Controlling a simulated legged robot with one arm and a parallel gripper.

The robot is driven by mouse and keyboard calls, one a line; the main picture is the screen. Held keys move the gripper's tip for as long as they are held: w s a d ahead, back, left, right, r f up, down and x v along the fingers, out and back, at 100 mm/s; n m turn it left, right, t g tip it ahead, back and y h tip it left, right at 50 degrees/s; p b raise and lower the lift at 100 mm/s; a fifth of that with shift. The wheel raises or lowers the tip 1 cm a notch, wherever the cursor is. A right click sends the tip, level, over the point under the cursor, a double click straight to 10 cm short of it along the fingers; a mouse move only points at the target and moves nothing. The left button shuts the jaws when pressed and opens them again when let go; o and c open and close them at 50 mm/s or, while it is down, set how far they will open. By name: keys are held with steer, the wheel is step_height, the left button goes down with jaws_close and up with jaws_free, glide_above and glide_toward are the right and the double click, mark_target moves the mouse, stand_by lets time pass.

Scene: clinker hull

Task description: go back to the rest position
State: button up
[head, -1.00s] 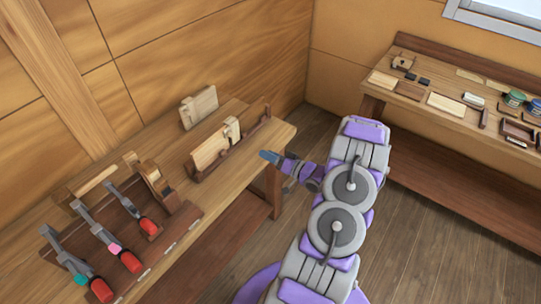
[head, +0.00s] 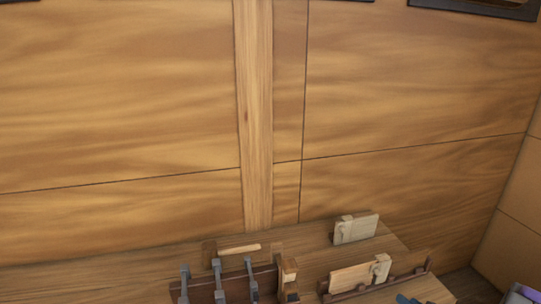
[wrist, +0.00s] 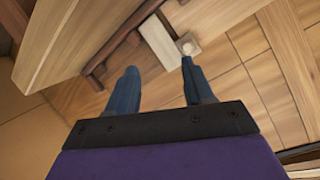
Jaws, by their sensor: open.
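My gripper shows in the wrist view (wrist: 158,78) with its two blue-grey fingers apart and nothing between them. Beyond the fingertips are a pale board (wrist: 156,38) and a small light block (wrist: 189,48); I cannot tell how far away they are. In the head view only a blue tip of my gripper (head: 406,299) shows at the bottom edge, in front of the bench's low rack. The rest of my arm is almost wholly out of that view.
A wooden bench (head: 130,262) runs along the panelled wall. A rack of several clamps (head: 219,285) stands on it. To the right, a low dark rack (head: 343,296) holds a light board (head: 352,276); another board (head: 355,228) stands behind.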

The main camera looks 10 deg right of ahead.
steer(key=w+a+r+n+g+h, duration=0.2)
steer(key=a+r+g+h, duration=0.3)
steer(key=r, duration=0.4)
steer(key=s+a+r+g+b, duration=0.1)
steer(key=s+a+r+g, duration=0.4)
steer(key=a, duration=0.3)
steer(key=s+a+r+n+g+y, duration=0.1)
steer(key=s+a+r+g+y, duration=0.1)
steer(key=s+a, duration=1.1)
steer(key=s+a+r+n+g+y+b, duration=0.1)
steer(key=s+a+r+n+g+y, duration=0.1)
steer(key=s+a, duration=1.2)
steer(key=shift+s+r+g+y+b, duration=0.15)
steer(key=shift+r+g+y+b, duration=0.2)
steer(key=shift+r+g, duration=0.45)
